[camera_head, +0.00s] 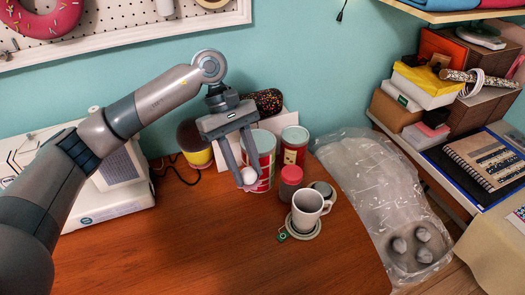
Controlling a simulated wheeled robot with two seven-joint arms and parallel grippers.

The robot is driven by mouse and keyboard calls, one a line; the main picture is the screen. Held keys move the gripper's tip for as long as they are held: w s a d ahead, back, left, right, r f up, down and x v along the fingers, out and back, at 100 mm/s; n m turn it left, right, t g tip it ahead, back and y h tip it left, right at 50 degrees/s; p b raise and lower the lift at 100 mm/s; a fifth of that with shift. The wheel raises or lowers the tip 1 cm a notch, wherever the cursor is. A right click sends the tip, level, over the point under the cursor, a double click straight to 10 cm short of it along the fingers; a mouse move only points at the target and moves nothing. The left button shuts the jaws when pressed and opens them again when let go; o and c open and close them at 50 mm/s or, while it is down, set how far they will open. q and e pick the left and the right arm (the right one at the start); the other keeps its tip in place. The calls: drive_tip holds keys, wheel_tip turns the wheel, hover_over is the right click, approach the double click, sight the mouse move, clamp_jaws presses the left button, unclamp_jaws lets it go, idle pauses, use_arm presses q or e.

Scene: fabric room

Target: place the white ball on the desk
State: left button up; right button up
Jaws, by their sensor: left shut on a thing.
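The white ball (248,175) is between the fingertips of my left gripper (247,184), which is shut on it. The gripper points down over the back part of the brown wooden desk (200,245). The ball is in front of a red and green can. I cannot tell how far above the desk top the ball is. My right gripper is not in view.
A white mug (308,209) on a saucer and a red-lidded jar (290,178) stand right of the gripper, with cans (294,146) behind. A white machine (110,190) stands at the left. The desk's front middle is clear. A plastic-wrapped thing (375,190) lies to the right.

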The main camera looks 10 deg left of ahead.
use_arm(q)
drive_tip(key=s+a+f+m+g+y, duration=0.2)
drive_tip(key=s+a+m, duration=0.4)
drive_tip(key=m, duration=0.3)
drive_tip(key=shift+s+a+f+m+y, duration=0.35)
drive_tip(key=shift+a+f+y, duration=0.1)
drive_tip(key=shift+y, duration=0.75)
